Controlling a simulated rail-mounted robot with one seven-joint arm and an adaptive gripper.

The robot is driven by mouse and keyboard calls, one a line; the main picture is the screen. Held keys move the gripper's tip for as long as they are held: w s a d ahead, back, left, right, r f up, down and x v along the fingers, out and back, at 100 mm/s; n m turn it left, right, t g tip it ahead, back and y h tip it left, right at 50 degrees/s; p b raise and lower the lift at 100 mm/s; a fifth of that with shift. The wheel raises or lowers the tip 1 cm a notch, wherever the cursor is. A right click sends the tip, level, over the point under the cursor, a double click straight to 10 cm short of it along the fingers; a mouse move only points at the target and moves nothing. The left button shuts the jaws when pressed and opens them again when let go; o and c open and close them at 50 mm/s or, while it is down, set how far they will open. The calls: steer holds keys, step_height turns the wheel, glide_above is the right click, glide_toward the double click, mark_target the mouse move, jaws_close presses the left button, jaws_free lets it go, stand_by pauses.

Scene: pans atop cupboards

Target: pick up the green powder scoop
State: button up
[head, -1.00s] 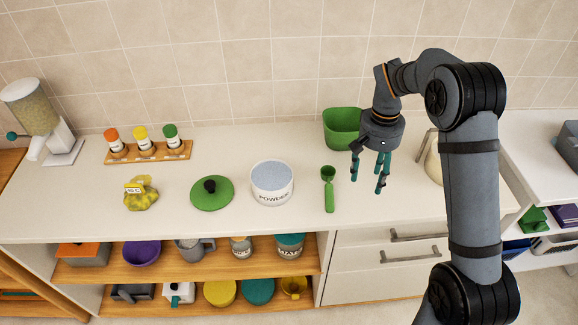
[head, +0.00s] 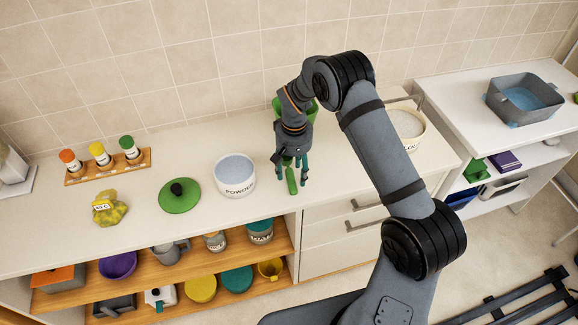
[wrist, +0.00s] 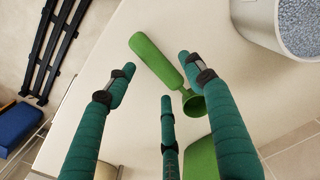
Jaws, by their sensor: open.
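The green powder scoop (head: 291,181) lies on the white countertop, to the right of the powder tub. In the head view my gripper (head: 291,172) is above it and hides its bowl end. In the wrist view the scoop (wrist: 157,61) lies with its handle between the spread fingertips and its round bowl close to the right finger. My gripper (wrist: 160,88) has three teal fingers, spread open, with nothing held. I cannot tell whether any finger touches the scoop.
The white powder tub (head: 235,176) stands left of the scoop. A green bin (head: 308,108) is behind my gripper, and a white pot (head: 407,126) is to the right. A green lid (head: 179,196) lies further left. The counter's front edge is close.

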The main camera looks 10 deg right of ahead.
steer(key=shift+a+f, duration=0.2)
steer(key=shift+f, duration=0.2)
steer(key=shift+d, duration=0.1)
steer(key=shift+c, duration=0.7)
steer(key=c, duration=1.1)
steer(key=shift+r+b, duration=0.55)
steer(key=shift+r, duration=0.25)
steer(key=r, duration=0.1)
steer(key=r+b, duration=0.1)
steer(key=shift+s+d+r+b, duration=0.1)
steer(key=shift+d+r+b, duration=0.2)
steer(key=shift+d+r, duration=0.1)
steer(key=s+d+r+b, duration=0.1)
steer(key=s+d+r, duration=0.1)
steer(key=d, duration=0.3)
steer(key=s+d+r+b, duration=0.2)
steer(key=d+r, duration=0.2)
steer(key=d, duration=0.1)
steer(key=shift+s+r, duration=0.3)
steer(key=shift+r, duration=0.05)
